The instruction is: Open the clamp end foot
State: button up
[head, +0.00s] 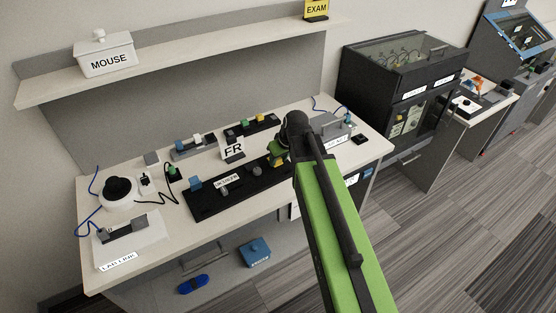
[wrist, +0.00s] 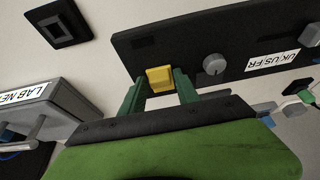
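No part is plainly marked as the clamp end foot. A long black fixture (head: 205,207) with a UK/US/FR label lies on the bench; it fills the top of the wrist view (wrist: 240,30). A yellow block (wrist: 160,78) sits at its near edge, beside a grey round knob (wrist: 214,64). My gripper (wrist: 161,84) has its two green fingers on either side of the yellow block, their tips flush with its sides, so it looks shut on it. In the head view my arm hides most of the gripper. A blue block (head: 195,184) stands at the fixture's left end.
An FR sign (head: 233,149) and rails with coloured blocks stand behind the fixture. A grey LAB NET box (wrist: 55,108) and a black square piece (wrist: 58,22) are close to my gripper. A white LAB LINK plate (head: 150,250) is at the bench's left.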

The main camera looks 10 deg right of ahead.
grip_shut()
jog(key=shift+r, duration=0.15)
jog(key=shift+w+r+g+p, duration=0.3)
jog(key=shift+g+p, duration=0.3)
jog(key=shift+p, duration=0.2)
jog(key=shift+w+a+r+g+h+p, duration=0.25)
jog(key=shift+w+r+g+h+p, duration=0.25)
jog(key=shift+g+p, duration=0.45)
jog(key=g, duration=0.1)
jog(key=w+g+h, duration=0.1)
jog(key=g, duration=0.1)
jog(key=shift+w+a+r, duration=0.15)
jog(key=shift+a+r, duration=0.05)
jog(key=shift+w+a+r+g+h, duration=0.2)
jog(key=shift+g+h, duration=0.1)
jog(key=shift+g, duration=0.35)
